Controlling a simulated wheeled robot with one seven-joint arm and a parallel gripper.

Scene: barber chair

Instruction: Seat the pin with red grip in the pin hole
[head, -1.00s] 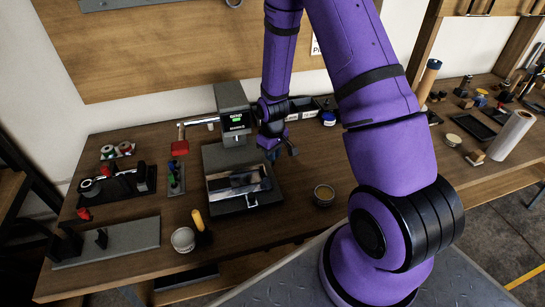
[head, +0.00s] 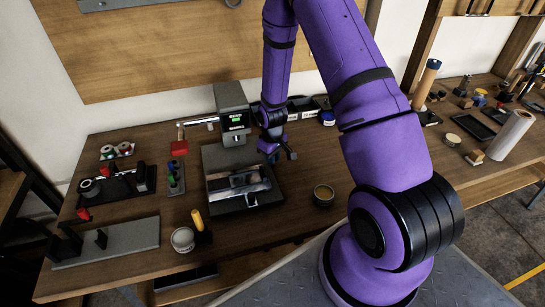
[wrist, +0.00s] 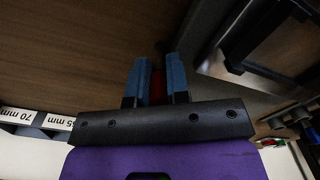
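My gripper (wrist: 156,62) has two blue fingers close together in the wrist view, with a red piece (wrist: 157,88) between them. It looks like the red grip of the pin; the pin's shaft is hard to make out. The held pin cannot be made out there. I cannot pick out the pin hole in either view.
A small rack with coloured grips (head: 175,178), a yellow-handled tool (head: 198,220) and round tins (head: 324,195) stand around. Bare wood lies right of the tray.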

